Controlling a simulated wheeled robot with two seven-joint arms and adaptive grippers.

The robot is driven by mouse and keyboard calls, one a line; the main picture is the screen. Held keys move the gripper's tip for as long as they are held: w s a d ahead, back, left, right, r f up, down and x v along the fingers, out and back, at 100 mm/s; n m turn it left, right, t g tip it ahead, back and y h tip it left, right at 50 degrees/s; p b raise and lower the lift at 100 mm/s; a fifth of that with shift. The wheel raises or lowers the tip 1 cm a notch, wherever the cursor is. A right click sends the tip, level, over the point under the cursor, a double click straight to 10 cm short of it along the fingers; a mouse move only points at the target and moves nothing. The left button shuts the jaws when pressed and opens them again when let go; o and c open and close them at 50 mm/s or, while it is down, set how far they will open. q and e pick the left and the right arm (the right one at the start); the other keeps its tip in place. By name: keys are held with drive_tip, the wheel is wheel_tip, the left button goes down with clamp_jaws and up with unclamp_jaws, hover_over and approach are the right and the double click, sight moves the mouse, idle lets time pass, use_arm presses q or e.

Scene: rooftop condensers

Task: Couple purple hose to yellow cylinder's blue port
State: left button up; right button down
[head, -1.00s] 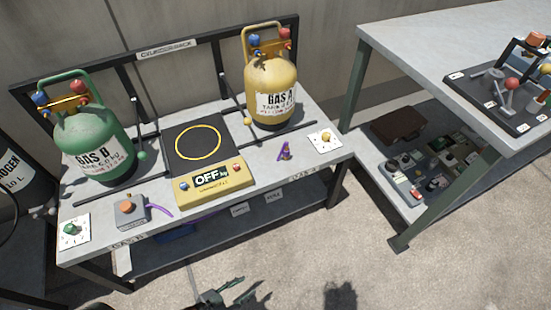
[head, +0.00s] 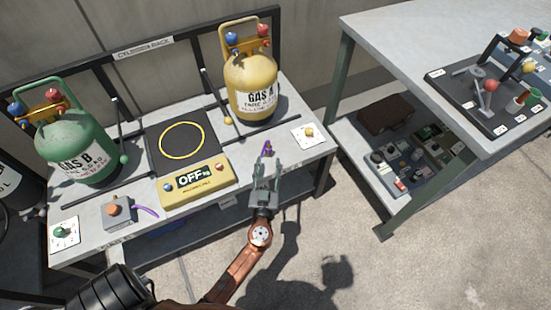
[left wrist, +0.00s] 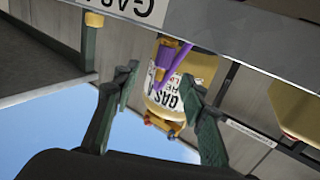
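The yellow cylinder (head: 250,88), marked GAS A, stands upright at the back right of the bench. Its blue port (head: 231,38) is at the top left, beside a red one (head: 264,29). A small purple hose piece (head: 267,148) is near the bench's front edge. My left gripper (head: 266,162) is open just in front of it, its fingers partly over the bench edge. In the left wrist view the purple hose (left wrist: 172,55) shows between the spread, empty fingers, with the yellow cylinder (left wrist: 205,65) behind. My right gripper is not in view.
A scale (head: 200,185) reading OFF sits mid-bench. A green cylinder (head: 75,150) stands at left, near a grey box (head: 117,213) with a purple tube. A white plate with a yellow knob (head: 308,133) lies right of the hose. Another table (head: 400,50) stands at right.

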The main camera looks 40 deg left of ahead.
sight(268, 151)
use_arm(q)
drive_tip(key=shift+w+a+r, duration=0.1)
drive_tip(key=shift+w+a, duration=0.1)
drive_tip(key=shift+w, duration=0.15)
drive_tip(key=shift+a+x, duration=0.25)
drive_tip(key=shift+x, duration=3.3)
drive_tip(key=shift+s, duration=0.2)
drive_tip(key=shift+c, duration=0.4)
clamp_jaws()
